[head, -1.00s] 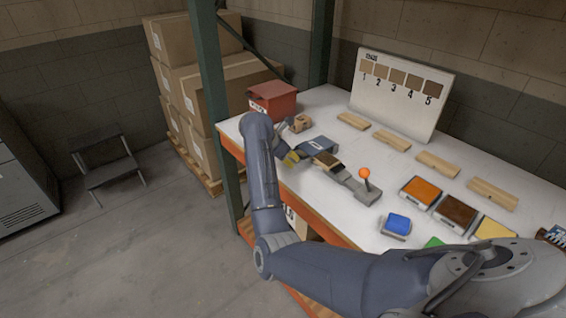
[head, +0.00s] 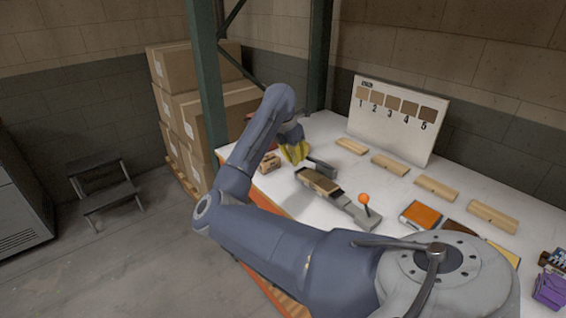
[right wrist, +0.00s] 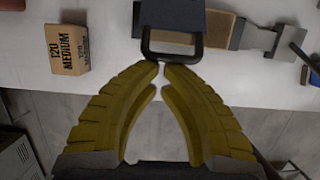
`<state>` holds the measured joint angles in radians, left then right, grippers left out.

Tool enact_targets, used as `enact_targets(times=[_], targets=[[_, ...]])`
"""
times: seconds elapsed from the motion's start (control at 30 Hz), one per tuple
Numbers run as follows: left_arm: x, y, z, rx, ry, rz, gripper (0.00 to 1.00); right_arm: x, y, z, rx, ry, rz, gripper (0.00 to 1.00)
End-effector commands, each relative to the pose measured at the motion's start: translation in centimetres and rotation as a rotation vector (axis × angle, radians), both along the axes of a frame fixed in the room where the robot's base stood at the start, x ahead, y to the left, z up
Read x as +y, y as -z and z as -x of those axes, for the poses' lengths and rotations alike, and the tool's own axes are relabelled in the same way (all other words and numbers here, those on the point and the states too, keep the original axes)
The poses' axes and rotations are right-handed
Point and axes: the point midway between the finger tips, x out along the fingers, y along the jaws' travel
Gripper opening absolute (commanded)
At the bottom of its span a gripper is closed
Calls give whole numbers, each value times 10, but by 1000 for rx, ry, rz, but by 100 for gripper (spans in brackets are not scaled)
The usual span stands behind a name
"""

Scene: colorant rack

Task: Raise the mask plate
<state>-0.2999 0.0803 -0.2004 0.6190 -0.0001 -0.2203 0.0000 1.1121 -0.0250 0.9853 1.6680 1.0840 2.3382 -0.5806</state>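The mask plate appears to be the dark slab (head: 321,166) at the left end of a grey fixture. In the right wrist view it shows at the top, with a dark loop handle (right wrist: 172,59). My right gripper (head: 294,160) points down beside the slab's left side. In the right wrist view its yellow fingertips (right wrist: 161,66) nearly meet, right at the handle's outer bar. I cannot tell whether they touch it; no clear grip shows. A brown-topped block (head: 319,184) and a lever with an orange knob (head: 364,198) sit on the fixture. My left gripper is out of view.
A small box labelled 120 MEDIUM (right wrist: 67,48) stands left of the gripper. Wooden blocks (head: 390,164) and a shade board (head: 393,120) stand behind. An orange pad (head: 421,215) lies right. My right arm hides the table's front edge.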

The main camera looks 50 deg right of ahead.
Motion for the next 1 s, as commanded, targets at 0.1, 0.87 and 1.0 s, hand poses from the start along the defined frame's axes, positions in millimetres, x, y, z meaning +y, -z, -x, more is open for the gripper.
enact_targets(times=[0.1, 0.87, 1.0], targets=[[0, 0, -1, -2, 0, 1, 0, -10, -14, 2, -14, 4, -78, 0], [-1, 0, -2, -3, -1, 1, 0, -88, -76, 13, -38, 2, -292, 0], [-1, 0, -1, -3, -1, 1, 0, -111, -84, 16, -36, 2, -291, 0]])
